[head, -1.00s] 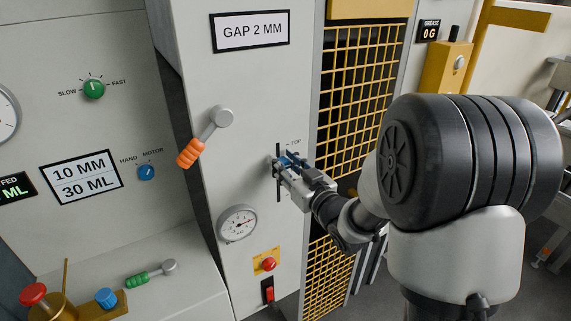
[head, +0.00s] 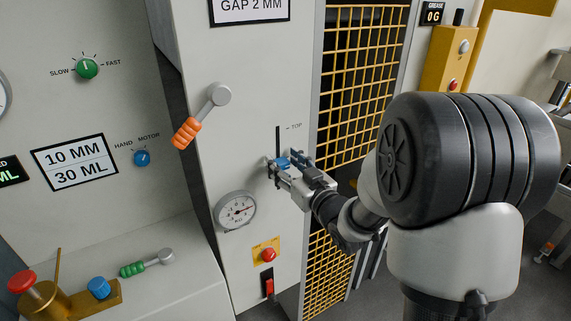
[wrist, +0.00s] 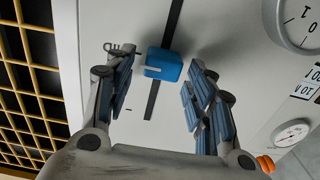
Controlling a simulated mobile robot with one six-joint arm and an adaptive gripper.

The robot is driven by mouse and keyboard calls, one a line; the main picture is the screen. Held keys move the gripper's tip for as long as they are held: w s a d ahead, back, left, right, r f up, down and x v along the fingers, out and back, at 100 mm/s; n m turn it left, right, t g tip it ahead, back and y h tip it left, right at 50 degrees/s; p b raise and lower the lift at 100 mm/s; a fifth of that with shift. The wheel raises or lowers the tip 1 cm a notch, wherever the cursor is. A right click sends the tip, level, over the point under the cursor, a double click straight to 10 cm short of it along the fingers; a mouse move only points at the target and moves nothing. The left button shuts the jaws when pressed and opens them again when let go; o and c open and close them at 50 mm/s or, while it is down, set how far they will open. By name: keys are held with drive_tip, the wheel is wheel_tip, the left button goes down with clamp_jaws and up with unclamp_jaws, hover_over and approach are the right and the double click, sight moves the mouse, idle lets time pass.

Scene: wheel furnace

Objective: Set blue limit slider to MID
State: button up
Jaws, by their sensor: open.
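The blue limit slider (head: 283,163) is a blue block on a dark vertical slot (head: 278,140) in the pale panel. In the wrist view, which is upside down, the slider (wrist: 163,66) sits between my gripper's fingers (wrist: 160,78), with slot on both sides. The fingers are spread, with a visible gap to the block on each side. In the head view my gripper (head: 285,170) partly hides the slider and lower slot.
A dial gauge (head: 235,210), a red button (head: 268,254) and a red switch (head: 269,286) lie below the slot. An orange-handled lever (head: 200,115) is to the left. A yellow mesh guard (head: 360,85) stands close to the right.

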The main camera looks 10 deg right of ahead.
drive_tip(key=shift+s, duration=0.1)
drive_tip(key=v, duration=0.7)
drive_tip(key=shift+s, duration=0.15)
drive_tip(key=s+d+m+g+h, duration=0.35)
drive_tip(key=s+g+h, duration=0.35)
drive_tip(key=s, duration=0.5)
drive_tip(key=s+a+g, duration=0.2)
drive_tip(key=s, duration=0.6)
drive_tip(key=s+a+f+g+y, duration=0.1)
drive_tip(key=s+a+g, duration=0.2)
drive_tip(key=s, duration=0.6)
drive_tip(key=shift+s+a+f+g, duration=0.25)
drive_tip(key=shift+s+f+g, duration=0.05)
drive_tip(key=shift+r, duration=0.15)
